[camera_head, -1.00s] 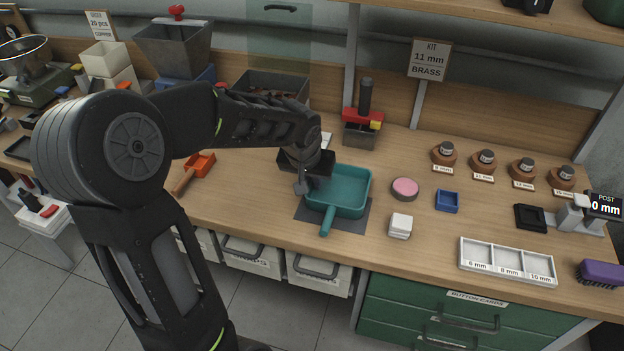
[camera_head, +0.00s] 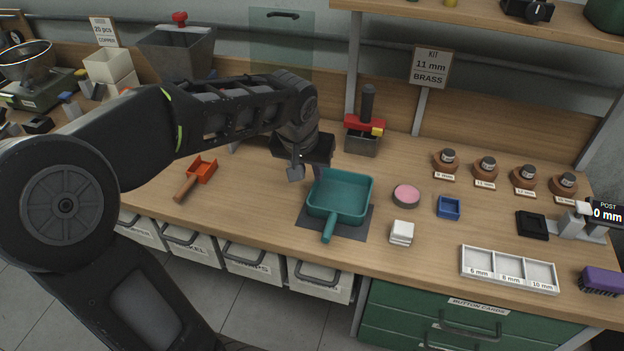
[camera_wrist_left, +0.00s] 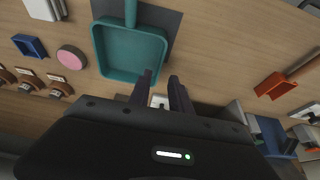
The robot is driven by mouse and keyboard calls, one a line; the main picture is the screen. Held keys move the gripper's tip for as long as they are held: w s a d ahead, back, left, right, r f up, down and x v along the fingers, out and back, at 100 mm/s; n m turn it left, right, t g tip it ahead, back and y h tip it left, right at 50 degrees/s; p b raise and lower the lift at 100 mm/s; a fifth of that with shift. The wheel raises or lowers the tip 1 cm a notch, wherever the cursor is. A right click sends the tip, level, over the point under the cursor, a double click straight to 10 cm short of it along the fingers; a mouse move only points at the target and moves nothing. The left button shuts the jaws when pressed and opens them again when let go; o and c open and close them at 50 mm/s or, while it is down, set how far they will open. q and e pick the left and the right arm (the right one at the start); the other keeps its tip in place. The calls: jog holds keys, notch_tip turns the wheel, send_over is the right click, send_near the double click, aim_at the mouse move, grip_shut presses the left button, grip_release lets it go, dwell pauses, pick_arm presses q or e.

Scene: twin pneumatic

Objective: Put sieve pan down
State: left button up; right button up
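The teal sieve pan (camera_head: 338,206) sits flat on a dark mat (camera_head: 358,227), its handle pointing toward the table's front edge. It looks empty, and it also shows in the left wrist view (camera_wrist_left: 130,52). My left gripper (camera_head: 297,172) is just behind and left of the pan's back-left corner, apart from it. In the left wrist view the two fingers (camera_wrist_left: 161,76) are spread with an empty gap between them. My right gripper is not in view.
A pink round pad (camera_head: 406,196), a blue tray (camera_head: 448,207) and a white stack (camera_head: 402,231) stand right of the pan. An orange scoop (camera_head: 200,172) lies to the left. A red-topped press (camera_head: 365,124) stands behind.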

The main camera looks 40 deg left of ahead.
pick_arm(q)
jog(key=v, duration=0.3)
jog(key=shift+s+r, duration=0.1)
jog(key=shift+r, duration=0.05)
dwell(0.8)
